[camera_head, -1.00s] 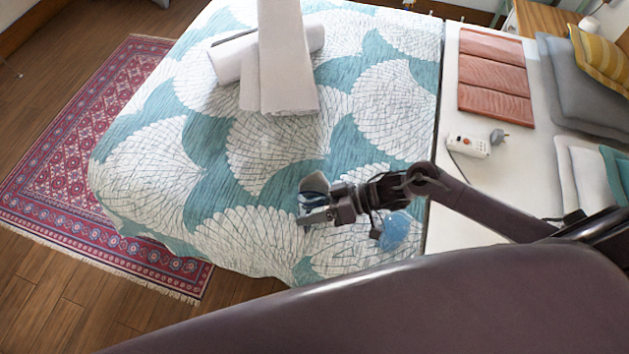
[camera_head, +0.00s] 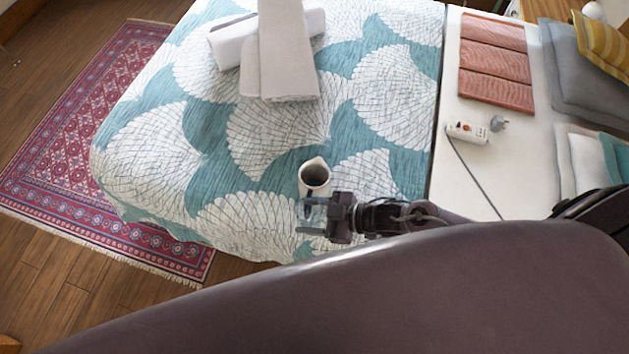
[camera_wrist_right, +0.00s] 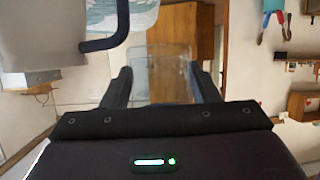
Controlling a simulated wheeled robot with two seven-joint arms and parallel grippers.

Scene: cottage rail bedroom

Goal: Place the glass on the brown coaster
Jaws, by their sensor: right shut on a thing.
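My right gripper (camera_head: 308,216) is at the near part of the bed in the head view. In the right wrist view its two fingers (camera_wrist_right: 162,88) stand on either side of a clear glass (camera_wrist_right: 165,68) and are shut on it. The glass is hard to make out in the head view. I cannot see the brown coaster in either view. My left gripper is not in view.
A white mug (camera_head: 315,178) with a dark inside is just beyond my right gripper. The patterned bed (camera_head: 250,180) carries rolled and folded white towels (camera_head: 285,60). A power strip (camera_head: 467,133) and pink tiles (camera_head: 495,62) lie on the white surface at right.

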